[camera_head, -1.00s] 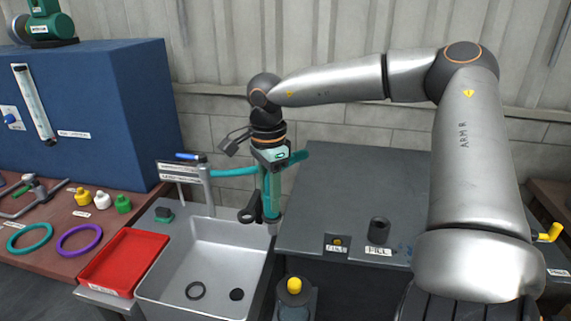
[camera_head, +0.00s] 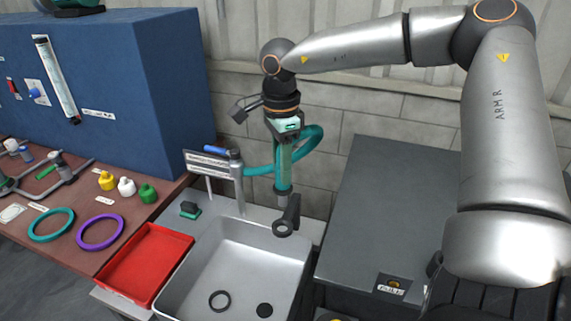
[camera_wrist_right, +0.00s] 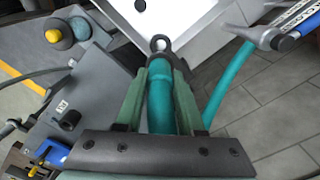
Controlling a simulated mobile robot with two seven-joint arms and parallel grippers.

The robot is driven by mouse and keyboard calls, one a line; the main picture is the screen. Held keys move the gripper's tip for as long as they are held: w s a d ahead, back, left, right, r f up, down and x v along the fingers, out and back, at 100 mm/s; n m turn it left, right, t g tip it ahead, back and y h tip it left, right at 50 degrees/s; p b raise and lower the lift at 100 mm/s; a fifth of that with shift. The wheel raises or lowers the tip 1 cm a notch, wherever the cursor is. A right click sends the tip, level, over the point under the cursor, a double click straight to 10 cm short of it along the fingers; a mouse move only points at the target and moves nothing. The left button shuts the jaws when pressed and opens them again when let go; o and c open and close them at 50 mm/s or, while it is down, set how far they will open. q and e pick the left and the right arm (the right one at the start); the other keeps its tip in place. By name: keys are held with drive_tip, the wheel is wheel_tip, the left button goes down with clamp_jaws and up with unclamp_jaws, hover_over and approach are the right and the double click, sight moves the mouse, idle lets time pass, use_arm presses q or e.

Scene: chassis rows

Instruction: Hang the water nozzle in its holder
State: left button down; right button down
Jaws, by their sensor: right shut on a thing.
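The water nozzle (camera_head: 284,165) has a teal body, a grey tip and a teal hose looping behind it. My right gripper (camera_head: 286,150) is shut on it and holds it roughly upright, tip down, at the sink's back right corner. The nozzle (camera_wrist_right: 160,95) also shows between the fingers of my right gripper (camera_wrist_right: 158,85) in the wrist view. A dark holder with a ring (camera_head: 283,228) stands at that corner, and its ring (camera_wrist_right: 160,44) shows just beyond the fingertips. The nozzle tip looks close above and behind the ring; I cannot tell whether they touch. My left gripper is out of view.
The grey sink (camera_head: 232,262) has a tap (camera_head: 238,180) and sign behind it. A red tray (camera_head: 146,262) lies left of it. Rings and small bottles lie on the brown bench. A dark cabinet (camera_head: 385,215) stands to the right, and a wall is behind.

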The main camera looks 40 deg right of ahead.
sight(281, 205)
drive_tip(key=shift+w+f, duration=0.15)
drive_tip(key=shift+f, duration=0.05)
drive_tip(key=shift+f+b, duration=0.6)
drive_tip(key=shift+f, duration=0.1)
drive_tip(key=shift+f+b, duration=0.7)
drive_tip(key=shift+f, duration=0.6)
drive_tip(key=shift+b, duration=0.4)
drive_tip(key=shift+f, duration=0.2)
drive_tip(key=shift+f+b, duration=2.35)
drive_tip(key=shift+f, duration=0.05)
drive_tip(key=shift+f+b, duration=0.35)
drive_tip(key=shift+f, duration=0.05)
drive_tip(key=shift+f+b, duration=0.55)
drive_tip(key=shift+f, duration=0.05)
